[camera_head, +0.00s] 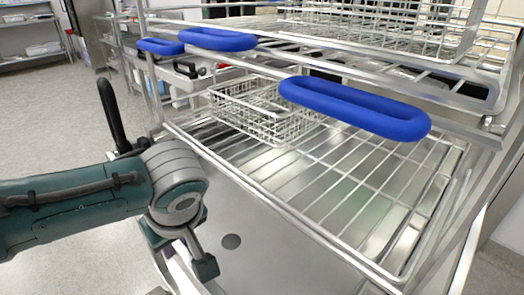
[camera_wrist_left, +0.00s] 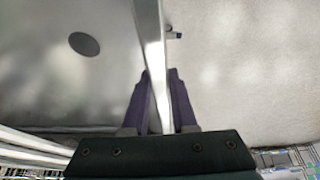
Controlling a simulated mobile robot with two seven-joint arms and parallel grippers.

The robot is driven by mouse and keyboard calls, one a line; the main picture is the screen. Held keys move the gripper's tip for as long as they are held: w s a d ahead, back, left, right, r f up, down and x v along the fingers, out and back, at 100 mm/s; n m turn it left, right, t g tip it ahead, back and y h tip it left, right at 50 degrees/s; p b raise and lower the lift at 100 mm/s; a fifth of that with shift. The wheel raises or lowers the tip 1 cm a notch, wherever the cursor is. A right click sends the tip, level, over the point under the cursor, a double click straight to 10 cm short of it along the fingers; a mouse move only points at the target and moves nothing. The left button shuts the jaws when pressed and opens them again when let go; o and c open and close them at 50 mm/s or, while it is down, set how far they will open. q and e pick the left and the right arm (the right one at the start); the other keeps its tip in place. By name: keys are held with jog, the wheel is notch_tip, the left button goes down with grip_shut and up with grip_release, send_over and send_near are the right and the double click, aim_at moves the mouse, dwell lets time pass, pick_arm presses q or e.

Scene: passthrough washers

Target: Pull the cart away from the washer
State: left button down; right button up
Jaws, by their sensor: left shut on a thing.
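The cart (camera_head: 262,220) is a steel frame with a flat metal panel, filling the middle and right of the head view. It carries wire racks (camera_head: 345,185) with blue loop handles (camera_head: 355,107). My left gripper (camera_head: 193,262) is low at the cart's left edge, partly hidden by its own wrist. In the left wrist view the purple fingers (camera_wrist_left: 160,88) are shut on a thin steel rail (camera_wrist_left: 149,35) of the cart, one finger on each side. I cannot pick out the washer for certain. My right gripper is not in view.
A wire basket (camera_head: 265,110) sits on the lower rack. A black upright handle (camera_head: 112,112) stands just beyond my left arm. Shelving (camera_head: 30,38) is at the far left. The grey floor (camera_head: 50,115) on the left is clear.

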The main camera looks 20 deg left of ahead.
pick_arm(q)
jog(key=s+a+p, duration=0.3)
jog(key=s+p, duration=0.1)
jog(key=s, duration=0.3)
jog(key=s+a+p, duration=0.3)
jog(key=s, duration=0.4)
jog(key=shift+f+p, duration=0.3)
jog(key=shift+p, duration=0.1)
jog(key=shift+w+d, duration=0.1)
jog(key=c, duration=0.7)
grip_release()
jog(key=shift+w+r, duration=0.1)
jog(key=shift+w, duration=0.05)
jog(key=shift+d, duration=0.1)
jog(key=p+v, duration=0.5)
jog(key=v, duration=0.5)
jog(key=shift+w, duration=0.15)
